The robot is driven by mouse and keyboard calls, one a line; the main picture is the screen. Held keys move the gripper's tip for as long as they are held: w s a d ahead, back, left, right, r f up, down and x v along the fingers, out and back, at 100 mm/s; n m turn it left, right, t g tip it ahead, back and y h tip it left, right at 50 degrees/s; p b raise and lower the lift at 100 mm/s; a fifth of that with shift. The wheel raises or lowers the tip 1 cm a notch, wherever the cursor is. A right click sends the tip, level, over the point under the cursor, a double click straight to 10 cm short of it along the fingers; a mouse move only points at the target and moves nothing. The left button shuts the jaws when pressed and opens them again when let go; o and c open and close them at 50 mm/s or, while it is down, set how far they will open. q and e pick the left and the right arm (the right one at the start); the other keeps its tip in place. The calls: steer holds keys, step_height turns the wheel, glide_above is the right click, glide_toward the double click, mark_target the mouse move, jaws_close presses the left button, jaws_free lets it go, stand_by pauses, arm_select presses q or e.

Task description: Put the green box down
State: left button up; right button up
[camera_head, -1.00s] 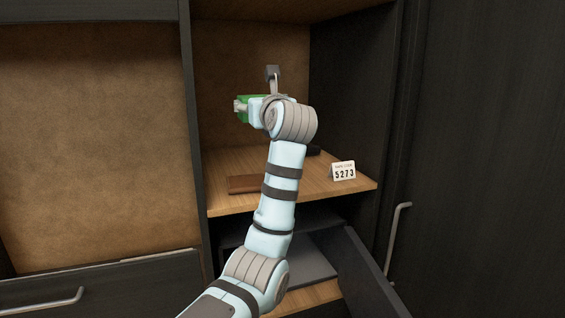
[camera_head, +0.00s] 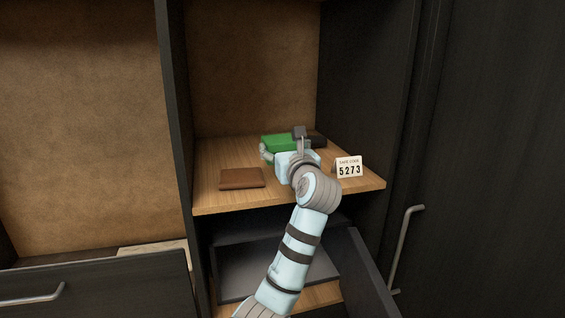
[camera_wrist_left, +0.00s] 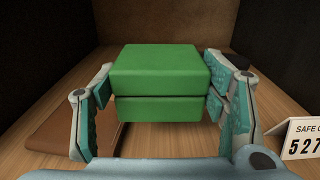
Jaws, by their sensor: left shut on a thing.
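The green box (camera_head: 281,142) is at the back of the wooden shelf (camera_head: 215,204) in the head view. In the left wrist view the green box (camera_wrist_left: 158,82) sits between the two fingers of my left gripper (camera_wrist_left: 160,105). My left gripper (camera_head: 268,152) is shut on it. The box is low over the shelf; whether its underside touches the wood cannot be told. My right gripper is not in view.
A brown wallet-like item (camera_head: 241,179) lies front left on the shelf. A safe code card (camera_head: 349,167) reading 5273 stands at the right. A dark object (camera_head: 318,140) lies behind the gripper. An open compartment (camera_head: 250,268) is below.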

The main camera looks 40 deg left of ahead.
arm_select(q)
steer(key=w+f, duration=0.2)
steer(key=f, duration=0.1)
steer(key=w+f, duration=0.1)
steer(key=f, duration=0.1)
steer(key=shift+w+f, duration=0.15)
steer(key=shift+w, duration=0.15)
steer(key=shift+s+d, duration=0.1)
steer(key=shift+s+r, duration=0.2)
steer(key=shift+s, duration=0.45)
steer(key=o, duration=1.1)
steer(key=shift+f, duration=0.1)
steer(key=shift+o, duration=1.3)
steer(key=shift+w, duration=0.15)
steer(key=shift+w+f, duration=0.1)
steer(key=shift+w, duration=0.05)
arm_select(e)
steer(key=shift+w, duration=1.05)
